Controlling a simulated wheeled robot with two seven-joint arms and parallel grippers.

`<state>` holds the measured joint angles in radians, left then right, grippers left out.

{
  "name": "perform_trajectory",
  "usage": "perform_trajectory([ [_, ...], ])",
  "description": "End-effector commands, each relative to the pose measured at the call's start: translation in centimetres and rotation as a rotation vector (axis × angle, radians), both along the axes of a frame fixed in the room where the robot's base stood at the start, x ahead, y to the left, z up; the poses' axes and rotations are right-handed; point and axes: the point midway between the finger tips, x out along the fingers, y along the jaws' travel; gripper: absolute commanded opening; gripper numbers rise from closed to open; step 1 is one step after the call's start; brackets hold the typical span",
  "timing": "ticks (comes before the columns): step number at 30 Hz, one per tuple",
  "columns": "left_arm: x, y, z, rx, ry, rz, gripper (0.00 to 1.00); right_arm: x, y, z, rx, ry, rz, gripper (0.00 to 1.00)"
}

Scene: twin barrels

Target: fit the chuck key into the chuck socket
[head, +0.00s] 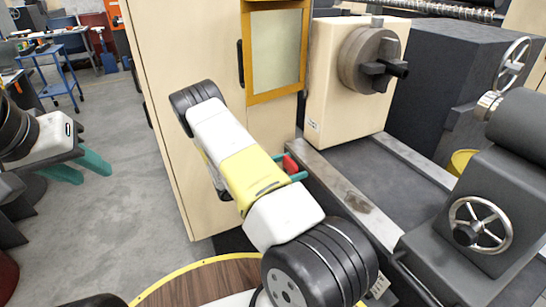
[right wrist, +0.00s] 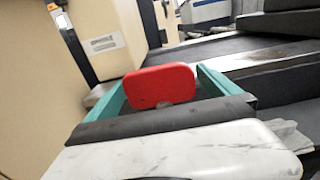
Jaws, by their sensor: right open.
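The grey lathe chuck (head: 357,60) is on the cream headstock, with dark jaws facing right. A small grey piece (head: 377,21) stands at its top edge; I cannot tell whether it marks the chuck socket. A red rounded part (right wrist: 160,86), possibly the chuck key's handle, sits between the teal fingers of my right gripper (head: 291,167). These fingers are open, with gaps on both sides of the red part in the right wrist view. The rest of that part is hidden. My left gripper (head: 84,171) is open and empty over the floor at the left.
The lathe bed (head: 345,190) runs below the chuck, with a tailstock and handwheel (head: 480,224) at the right. A tall cream cabinet (head: 180,60) stands behind my right arm. A round wooden table (head: 185,285) is at the bottom.

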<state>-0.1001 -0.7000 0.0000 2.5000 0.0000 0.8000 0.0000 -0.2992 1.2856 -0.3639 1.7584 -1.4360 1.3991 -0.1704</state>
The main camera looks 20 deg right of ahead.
Motion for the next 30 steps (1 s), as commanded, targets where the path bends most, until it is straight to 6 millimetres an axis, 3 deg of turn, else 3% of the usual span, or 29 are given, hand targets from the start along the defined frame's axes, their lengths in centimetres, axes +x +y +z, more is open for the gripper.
perform_trajectory([
  [6,0.0,0.0,0.0,0.000,0.000,0.000,0.36,0.2,-2.5,0.0,0.001,-0.001,0.000,1.00],
  [14,0.0,0.0,0.0,0.000,0.000,0.000,0.36,0.2,-2.6,0.0,0.001,-0.001,0.001,0.98],
  [24,0.0,0.0,0.0,0.000,0.000,0.000,0.36,0.2,-2.6,0.0,0.000,-0.001,0.000,0.31],
  [30,0.0,0.0,0.0,0.000,0.000,0.000,0.36,0.2,-2.6,0.1,0.000,-0.001,0.000,0.31],
])
